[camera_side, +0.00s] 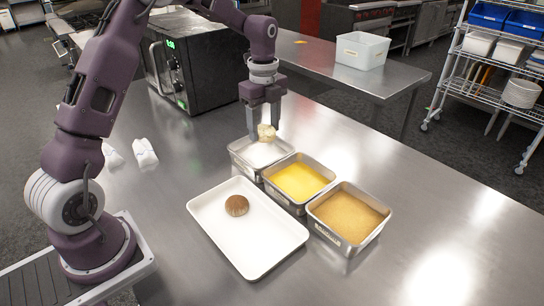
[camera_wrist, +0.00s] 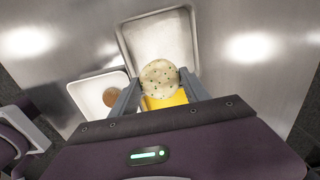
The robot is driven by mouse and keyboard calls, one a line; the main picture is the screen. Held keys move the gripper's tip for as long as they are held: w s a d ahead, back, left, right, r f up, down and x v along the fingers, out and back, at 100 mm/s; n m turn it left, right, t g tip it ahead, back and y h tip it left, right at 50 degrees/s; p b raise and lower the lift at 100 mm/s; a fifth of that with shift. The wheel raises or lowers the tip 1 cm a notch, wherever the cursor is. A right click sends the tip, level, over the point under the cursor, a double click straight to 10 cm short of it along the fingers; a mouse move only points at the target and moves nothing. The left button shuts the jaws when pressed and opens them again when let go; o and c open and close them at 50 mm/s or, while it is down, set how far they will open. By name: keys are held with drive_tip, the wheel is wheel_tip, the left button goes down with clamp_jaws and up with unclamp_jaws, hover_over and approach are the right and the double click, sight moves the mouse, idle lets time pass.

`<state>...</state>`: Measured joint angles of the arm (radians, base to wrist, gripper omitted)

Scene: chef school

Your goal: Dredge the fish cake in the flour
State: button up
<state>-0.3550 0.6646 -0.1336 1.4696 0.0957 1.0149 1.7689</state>
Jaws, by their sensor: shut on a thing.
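The pale fish cake (camera_side: 267,132) is gripped between the two fingers of my gripper (camera_side: 264,134). In the wrist view the fish cake (camera_wrist: 160,76) is round and cream-coloured with dark specks, a finger on each side. In the side view it appears over the metal pan of white flour (camera_side: 262,154); the exact gap to the flour is hard to judge. In the wrist view the flour pan (camera_wrist: 152,32) lies beyond the fish cake, which hides part of it.
A pan of yellow liquid (camera_side: 299,181) and a pan of brown crumbs (camera_side: 347,216) adjoin the flour pan in a row. A white tray (camera_side: 262,245) holds a brown round piece (camera_side: 237,205). A black oven (camera_side: 190,65) stands behind. The counter at right is clear.

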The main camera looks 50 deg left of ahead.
sight(264, 162)
drive_tip(key=a, duration=0.2)
drive_tip(key=shift+w+a+f, duration=0.1)
drive_tip(key=shift+w+a, duration=0.2)
drive_tip(key=shift+w, duration=0.05)
drive_tip(key=shift+f, duration=4.8)
drive_tip(key=shift+f, duration=0.25)
drive_tip(key=shift+d, duration=0.15)
drive_tip(key=shift+d, duration=0.35)
drive_tip(key=shift+a, duration=1)
drive_tip(key=shift+d, duration=0.1)
drive_tip(key=shift+w+d, duration=0.4)
